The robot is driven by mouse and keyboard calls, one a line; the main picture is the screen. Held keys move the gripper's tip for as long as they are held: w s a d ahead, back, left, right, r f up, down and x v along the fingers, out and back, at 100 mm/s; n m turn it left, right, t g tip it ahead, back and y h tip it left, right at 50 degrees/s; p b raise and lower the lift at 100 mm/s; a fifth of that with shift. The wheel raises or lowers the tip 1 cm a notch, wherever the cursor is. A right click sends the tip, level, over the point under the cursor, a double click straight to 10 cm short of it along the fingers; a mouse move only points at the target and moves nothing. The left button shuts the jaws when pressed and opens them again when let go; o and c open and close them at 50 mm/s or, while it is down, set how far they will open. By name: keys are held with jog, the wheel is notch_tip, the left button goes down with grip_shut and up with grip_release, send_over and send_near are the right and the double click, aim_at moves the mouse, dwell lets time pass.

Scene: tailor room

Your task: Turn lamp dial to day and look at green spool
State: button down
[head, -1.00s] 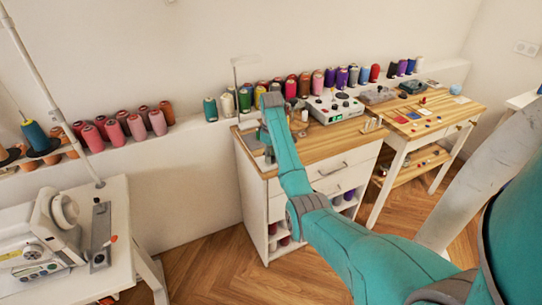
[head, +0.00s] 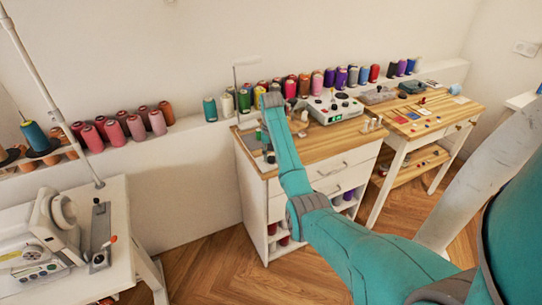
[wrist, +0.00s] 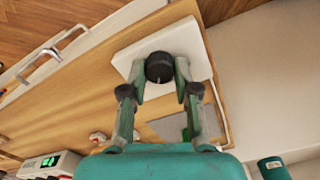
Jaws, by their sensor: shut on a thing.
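My gripper (wrist: 161,78) is shut on a black round dial (wrist: 159,66) with a pale pointer mark, its fingers on either side. The dial sits on a white base plate (wrist: 195,42) at the end of the wooden cabinet top. The dial's labels are not readable.
A white device with a green display (head: 335,107) stands on the cabinet top (head: 330,134). Several coloured spools line the wall ledge, including a teal-green one (head: 210,109). A sewing machine table (head: 118,205) is at left, a work table (head: 440,110) at right.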

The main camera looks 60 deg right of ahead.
jog(key=shift+m, duration=1.7)
jog(key=c, duration=0.8)
grip_release()
jog(key=shift+c, duration=0.2)
